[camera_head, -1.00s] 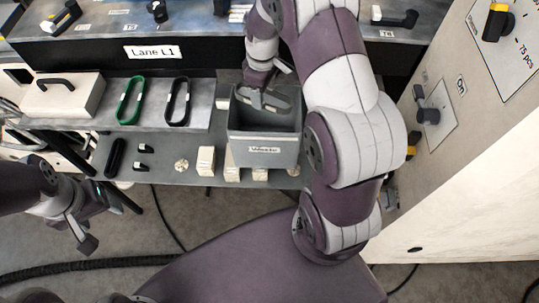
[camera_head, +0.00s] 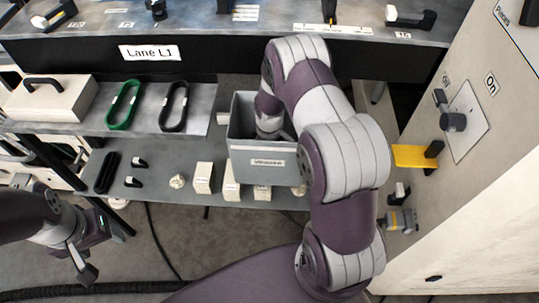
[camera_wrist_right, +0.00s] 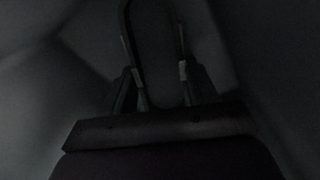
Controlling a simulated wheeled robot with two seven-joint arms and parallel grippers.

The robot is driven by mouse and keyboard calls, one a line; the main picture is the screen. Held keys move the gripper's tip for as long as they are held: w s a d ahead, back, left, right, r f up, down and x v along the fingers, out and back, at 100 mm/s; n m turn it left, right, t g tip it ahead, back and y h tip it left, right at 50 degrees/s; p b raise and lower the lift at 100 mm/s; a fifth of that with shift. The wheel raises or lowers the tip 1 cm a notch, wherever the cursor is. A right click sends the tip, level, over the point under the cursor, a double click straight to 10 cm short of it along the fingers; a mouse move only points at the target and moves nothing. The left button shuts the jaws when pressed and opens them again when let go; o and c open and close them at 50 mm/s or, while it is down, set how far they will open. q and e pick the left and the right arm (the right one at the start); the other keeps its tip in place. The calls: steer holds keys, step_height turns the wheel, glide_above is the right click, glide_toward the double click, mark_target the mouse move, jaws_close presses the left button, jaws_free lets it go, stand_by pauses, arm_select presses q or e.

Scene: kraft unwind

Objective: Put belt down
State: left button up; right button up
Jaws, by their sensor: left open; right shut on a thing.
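My right gripper reaches down into a grey bin (camera_head: 290,171), and the bin's walls hide its fingers in the head view. In the right wrist view the right gripper (camera_wrist_right: 161,80) is shut on a dark belt (camera_wrist_right: 128,37), a loop that stands up between the fingers. That view is very dark, so whether the belt touches the bin cannot be told. A green belt (camera_head: 112,108) and a black belt (camera_head: 164,108) lie on the grey shelf left of the bin. My left gripper (camera_head: 99,256) is open and empty at lower left, away from the shelves.
A light box with a black handle (camera_head: 50,98) stands left of the belts. The lower shelf holds another black loop (camera_head: 106,172), small black parts and several pale blocks (camera_head: 203,178). A cabinet with switches (camera_head: 467,120) and a yellow plate (camera_head: 412,156) bounds the right side.

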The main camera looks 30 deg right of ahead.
steer(key=shift+f, duration=0.4)
steer(key=shift+f, duration=0.1)
steer(key=o, duration=1.1)
step_height(320, 180, up, 12)
steer(key=shift+r+p, duration=0.15)
steer(key=shift+p, duration=0.55)
